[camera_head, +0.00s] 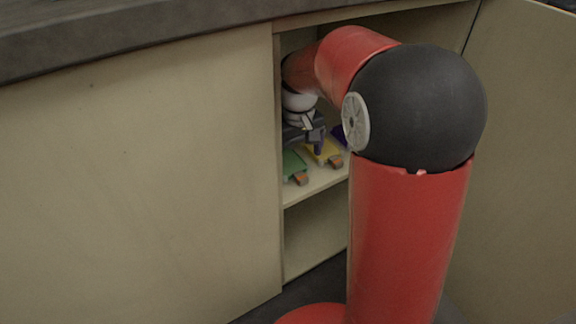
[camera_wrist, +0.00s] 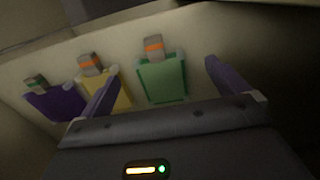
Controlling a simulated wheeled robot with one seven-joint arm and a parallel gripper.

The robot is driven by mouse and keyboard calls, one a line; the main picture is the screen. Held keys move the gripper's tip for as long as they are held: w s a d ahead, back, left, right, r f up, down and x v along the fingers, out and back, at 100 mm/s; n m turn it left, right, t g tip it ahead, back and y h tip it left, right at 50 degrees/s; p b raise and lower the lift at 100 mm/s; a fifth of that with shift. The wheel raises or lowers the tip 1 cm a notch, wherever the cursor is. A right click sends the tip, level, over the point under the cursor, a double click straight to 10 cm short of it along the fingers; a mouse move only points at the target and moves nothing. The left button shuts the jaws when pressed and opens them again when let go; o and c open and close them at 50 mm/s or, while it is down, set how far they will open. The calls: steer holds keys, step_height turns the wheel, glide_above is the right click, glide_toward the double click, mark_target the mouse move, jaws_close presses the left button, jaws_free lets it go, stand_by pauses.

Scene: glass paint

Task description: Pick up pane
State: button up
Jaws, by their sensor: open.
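In the wrist view, a green pane (camera_wrist: 165,82) lies between the two purple fingers of my gripper (camera_wrist: 162,72), a little beyond them. A yellow pane (camera_wrist: 122,99) is left of it, partly hidden by the left finger. A purple pane (camera_wrist: 58,104) is further left. Each has a small grey block with a coloured band at its far edge. My gripper is open, with nothing held. In the head view, my gripper (camera_head: 318,138) is inside the cabinet above the green pane (camera_head: 292,163) and the yellow pane (camera_head: 322,150). The purple pane (camera_head: 339,134) is partly hidden by my arm.
The panes lie on a cabinet shelf (camera_head: 317,186). A closed front panel (camera_head: 140,170) stands left of the opening and an open door (camera_head: 525,150) stands at the right. A dark countertop (camera_head: 120,32) is above. The lower compartment (camera_head: 315,235) looks empty where visible.

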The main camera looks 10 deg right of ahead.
mark_target(297, 172)
steer(key=f, duration=0.5)
steer(key=shift+w+d, duration=0.15)
steer(key=shift+d, duration=0.05)
steer(key=shift+r, duration=0.1)
steer(key=c, duration=1)
steer(key=shift+c, duration=0.2)
steer(key=shift+r, duration=0.1)
